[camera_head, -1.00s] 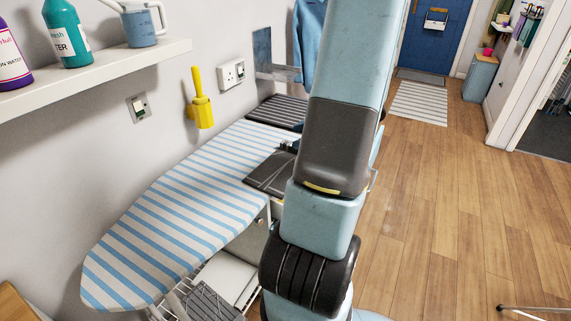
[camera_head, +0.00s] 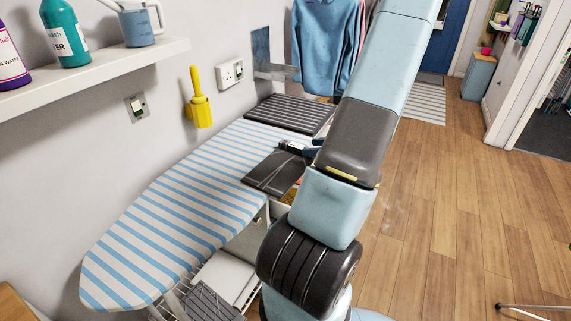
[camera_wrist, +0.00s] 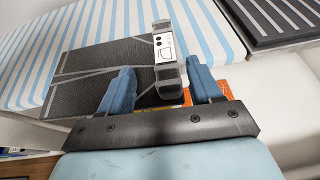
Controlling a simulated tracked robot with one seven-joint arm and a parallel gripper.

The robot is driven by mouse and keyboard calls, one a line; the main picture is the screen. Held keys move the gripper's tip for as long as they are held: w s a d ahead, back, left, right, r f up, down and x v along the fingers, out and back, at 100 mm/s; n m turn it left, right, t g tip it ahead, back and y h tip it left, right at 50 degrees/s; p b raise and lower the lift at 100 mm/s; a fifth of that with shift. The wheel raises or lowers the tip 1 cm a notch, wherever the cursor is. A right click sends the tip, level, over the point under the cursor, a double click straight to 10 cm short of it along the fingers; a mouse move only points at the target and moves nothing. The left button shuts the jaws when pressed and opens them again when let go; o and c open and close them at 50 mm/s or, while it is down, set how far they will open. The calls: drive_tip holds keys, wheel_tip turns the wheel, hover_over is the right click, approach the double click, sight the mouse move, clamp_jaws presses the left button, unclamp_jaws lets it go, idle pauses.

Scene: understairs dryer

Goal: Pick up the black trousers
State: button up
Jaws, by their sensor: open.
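A dark folded cloth with pale grey lines, which looks like the black trousers (camera_head: 270,174), lies flat across the near edge of the striped ironing board (camera_head: 165,210). In the wrist view the trousers (camera_wrist: 85,85) are ahead and left of centre. My gripper (camera_wrist: 162,72) is open, its two blue fingers apart at the board's edge. The left finger overlaps the trousers in the picture; I cannot tell whether it touches. A grey bracket-like piece with a white label (camera_wrist: 164,48) shows between the fingers. In the head view my arm hides most of the gripper.
A dark ribbed panel (camera_head: 291,114) is at the board's far end. An orange item (camera_wrist: 240,87) shows below the board's edge, by the right finger. A shelf with bottles (camera_head: 90,75) is on the wall.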

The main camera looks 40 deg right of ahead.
sight(300, 146)
drive_tip(key=shift+d+x, duration=0.15)
drive_tip(key=shift+x, duration=1.5)
drive_tip(key=shift+d+x, duration=0.2)
drive_tip(key=shift+x, duration=1.45)
drive_tip(key=shift+w, duration=0.1)
clamp_jaws()
drive_tip(key=shift+r, duration=0.6)
wheel_tip(300, 146, up, 2)
drive_tip(key=shift+r, duration=0.2)
drive_tip(key=s+r, duration=0.1)
drive_tip(key=r, duration=0.1)
drive_tip(key=s+r, duration=0.2)
drive_tip(key=s+d+r, duration=0.1)
drive_tip(key=s, duration=0.1)
drive_tip(key=shift+s+r, duration=0.1)
drive_tip(key=shift+r, duration=0.3)
drive_tip(key=a+v, duration=0.1)
drive_tip(key=v, duration=0.8)
drive_tip(key=shift+s, duration=0.35)
